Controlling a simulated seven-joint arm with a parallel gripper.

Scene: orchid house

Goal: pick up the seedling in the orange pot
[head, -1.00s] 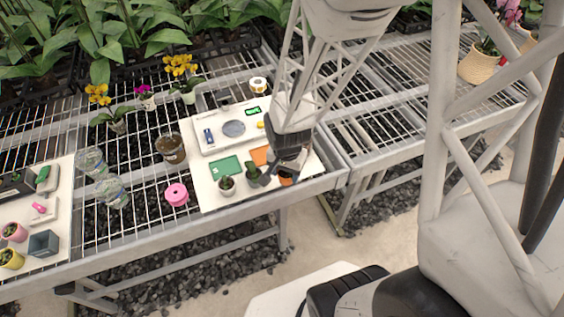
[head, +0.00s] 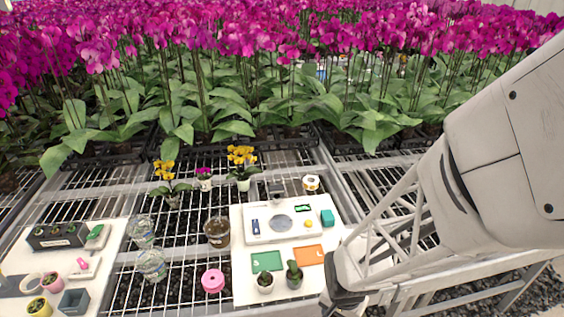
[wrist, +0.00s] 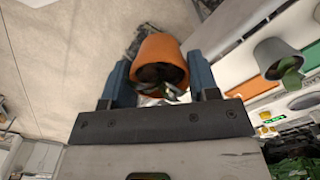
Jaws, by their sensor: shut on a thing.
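The orange pot (wrist: 160,48) is between the two fingers of my gripper (wrist: 162,75) in the wrist view, and the fingers press on its sides. Its opening faces the camera, with dark soil and a bit of the seedling (wrist: 168,88) showing; the rest is hidden by my gripper. In the head view my gripper (head: 342,298) is at the right front corner of the white board (head: 243,240). The orange pot does not show clearly there.
A grey pot with a green plant (head: 293,275) and a white pot (head: 265,284) stand left of my gripper, by green (head: 266,261) and orange cards (head: 309,255). A pink ring-like thing (head: 213,281), a brown cup (head: 217,231) and clear cups (head: 152,264) stand further left.

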